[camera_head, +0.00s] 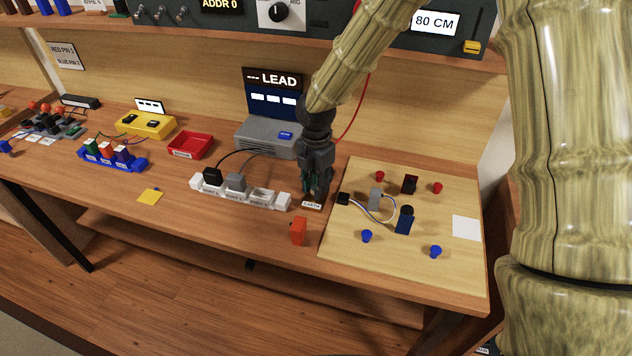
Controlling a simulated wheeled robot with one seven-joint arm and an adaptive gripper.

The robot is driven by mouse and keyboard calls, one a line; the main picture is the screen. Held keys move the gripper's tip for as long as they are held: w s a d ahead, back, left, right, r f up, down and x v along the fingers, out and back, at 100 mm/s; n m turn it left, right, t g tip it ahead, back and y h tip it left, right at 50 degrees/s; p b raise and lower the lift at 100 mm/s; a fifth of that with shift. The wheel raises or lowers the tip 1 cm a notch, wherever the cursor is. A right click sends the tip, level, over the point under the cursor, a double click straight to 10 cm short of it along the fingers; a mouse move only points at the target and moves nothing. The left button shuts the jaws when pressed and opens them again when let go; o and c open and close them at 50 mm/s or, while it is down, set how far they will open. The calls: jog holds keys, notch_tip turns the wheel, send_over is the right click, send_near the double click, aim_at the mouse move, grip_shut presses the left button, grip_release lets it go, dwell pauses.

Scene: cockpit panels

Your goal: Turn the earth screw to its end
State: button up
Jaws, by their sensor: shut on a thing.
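My gripper (315,193) points down at a small white label plate (312,206) that seems to read "EARTH". The plate lies on the bench just left of the pale wooden board. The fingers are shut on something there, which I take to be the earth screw. The fingers hide the screw itself, so I cannot tell how far it is turned.
Left of my gripper is a white power strip (260,196) with plugs. The grey "LEAD" box (265,138) stands behind. An orange block (299,231) stands in front. The pale board (345,255) on the right holds red and blue pegs and wired blocks.

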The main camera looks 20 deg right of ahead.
jog(key=m+p, duration=0.2)
jog(key=m, duration=0.2)
jog(key=shift+r+p, duration=0.15)
jog(key=shift+p, duration=0.25)
jog(key=m+p, duration=0.2)
jog(key=m, duration=0.2)
jog(key=shift+m, duration=0.4)
jog(key=m+p, duration=0.1)
jog(key=m, duration=0.3)
jog(key=shift+p, duration=0.3)
jog(key=shift+m+p, duration=0.45)
jog(key=shift+m, duration=1.65)
jog(key=o, duration=1.1)
jog(key=shift+c, duration=0.2)
notch_tip(320, 180, up, 12)
